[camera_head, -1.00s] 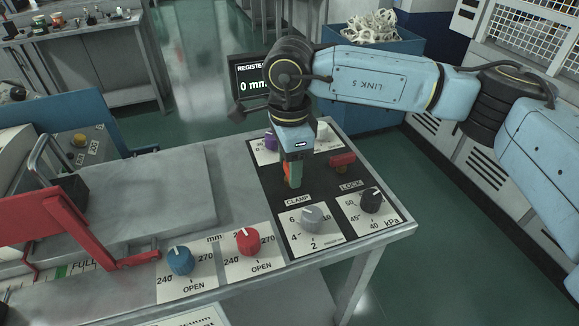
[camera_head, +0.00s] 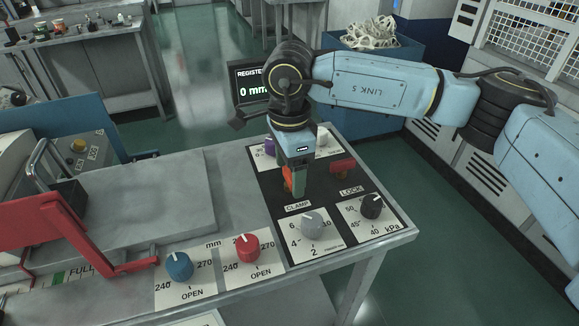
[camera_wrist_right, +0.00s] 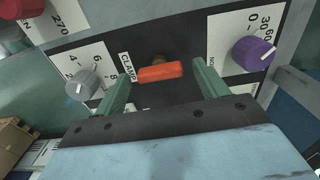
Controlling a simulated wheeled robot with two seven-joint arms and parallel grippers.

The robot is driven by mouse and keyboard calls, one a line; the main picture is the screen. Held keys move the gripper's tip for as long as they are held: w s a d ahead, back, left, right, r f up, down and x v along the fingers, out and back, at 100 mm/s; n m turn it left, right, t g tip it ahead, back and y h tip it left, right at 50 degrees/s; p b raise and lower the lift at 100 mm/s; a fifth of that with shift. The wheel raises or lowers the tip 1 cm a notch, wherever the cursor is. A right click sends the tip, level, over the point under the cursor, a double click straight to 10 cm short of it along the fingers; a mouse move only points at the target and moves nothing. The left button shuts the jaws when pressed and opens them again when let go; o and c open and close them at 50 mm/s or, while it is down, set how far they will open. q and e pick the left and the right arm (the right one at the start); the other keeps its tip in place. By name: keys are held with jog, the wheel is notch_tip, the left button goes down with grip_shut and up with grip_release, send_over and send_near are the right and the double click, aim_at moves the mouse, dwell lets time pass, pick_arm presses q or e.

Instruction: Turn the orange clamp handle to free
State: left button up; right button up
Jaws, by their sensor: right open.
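The orange clamp handle (camera_wrist_right: 160,72) lies beside the CLAMP label in the right wrist view. It sits between the two green fingers of my right gripper (camera_wrist_right: 160,88), with visible gaps on both sides. In the head view the right gripper (camera_head: 296,186) points down at the panel, and only a sliver of the orange handle (camera_head: 287,180) shows beside its fingers. The right gripper is open. My left gripper is not in view.
A red lock handle (camera_head: 343,166) is to the right on the black panel. Grey (camera_head: 312,225), black (camera_head: 371,206), red (camera_head: 247,248), blue (camera_head: 179,266) and purple (camera_wrist_right: 253,54) knobs stand nearby. A register display (camera_head: 254,84) reads 0 mm behind.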

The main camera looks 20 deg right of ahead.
aim_at(290, 174)
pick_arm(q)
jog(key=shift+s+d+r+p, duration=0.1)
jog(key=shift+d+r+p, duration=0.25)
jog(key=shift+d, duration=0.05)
pick_arm(e)
notch_tip(290, 174, up, 13)
jog(key=shift+r, duration=0.2)
